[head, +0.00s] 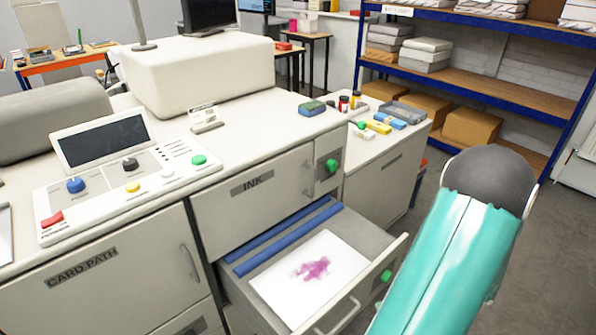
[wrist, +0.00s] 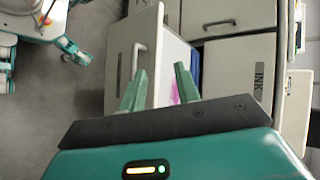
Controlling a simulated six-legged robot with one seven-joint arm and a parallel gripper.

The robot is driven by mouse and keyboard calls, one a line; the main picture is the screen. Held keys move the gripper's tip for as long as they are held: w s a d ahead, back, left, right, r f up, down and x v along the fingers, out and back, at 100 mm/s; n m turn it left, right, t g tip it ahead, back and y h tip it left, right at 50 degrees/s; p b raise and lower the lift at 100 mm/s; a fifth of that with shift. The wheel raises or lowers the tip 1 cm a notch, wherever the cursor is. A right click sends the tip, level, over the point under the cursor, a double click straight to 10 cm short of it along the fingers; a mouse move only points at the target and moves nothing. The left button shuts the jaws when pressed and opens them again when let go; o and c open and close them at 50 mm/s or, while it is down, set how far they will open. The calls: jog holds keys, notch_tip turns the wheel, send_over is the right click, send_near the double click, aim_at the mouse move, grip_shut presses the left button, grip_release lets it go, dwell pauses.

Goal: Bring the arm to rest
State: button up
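My teal arm (head: 445,260) rises at the lower right of the head view, ending in a rounded dark grey joint, to the right of the open drawer. My gripper (wrist: 159,80) shows in the wrist view with its two green fingers spread apart and nothing between them. It is above the open drawer's front, but how high I cannot tell. The open drawer (head: 390,262) sits under the INK panel and holds a white sheet (head: 268,290) with a magenta stain and blue bars. Its front and handle also show in the wrist view (wrist: 124,62).
The machine's control panel (head: 120,170) is at left. A side cabinet (head: 385,185) with small bottles and coloured blocks stands behind the drawer. Blue shelving (head: 480,85) with boxes fills the back right. Grey floor (head: 550,250) is open at the right.

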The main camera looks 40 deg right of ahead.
jog(key=w+a+r+n+g+h, duration=0.3)
jog(key=w+a+r+n+g, duration=0.35)
jog(key=w+a+r, duration=0.65)
jog(key=w+a+r+n+t+h, duration=0.1)
jog(key=a+r+n+t+h, duration=0.1)
jog(key=a+r, duration=0.4)
jog(key=a+r+n+t+h, duration=0.1)
jog(key=a+r+n+h, duration=0.1)
jog(key=a+r, duration=0.4)
jog(key=a+h, duration=0.1)
jog(key=a, duration=0.4)
jog(key=shift+w+a+r+t, duration=0.2)
jog(key=shift+w+r+t, duration=0.15)
jog(key=shift+d, duration=0.15)
